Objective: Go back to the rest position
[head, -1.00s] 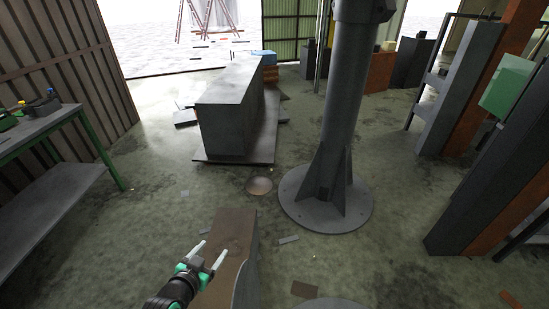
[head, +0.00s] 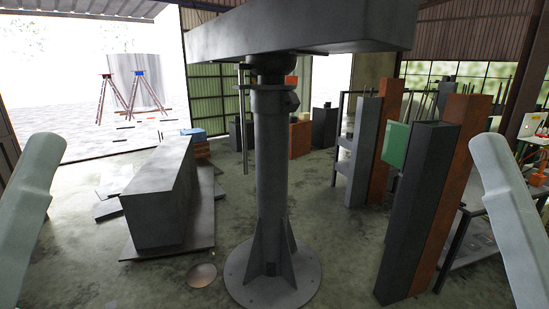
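Neither gripper shows in the head view. Two smooth pale grey links of my arms stand raised at the picture's edges, one on the left (head: 26,215) and one on the right (head: 512,220). Both reach up from the bottom and lean outward or inward near the sides of the picture. Whatever either gripper holds cannot be seen. No disperser part can be made out in this view.
A thick grey column (head: 268,165) on a round floor plate stands in the middle, under a wide dark beam (head: 300,28). A long grey block (head: 160,195) lies on a flat plate to its left. Tall dark and rust-coloured beams (head: 420,215) stand at the right.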

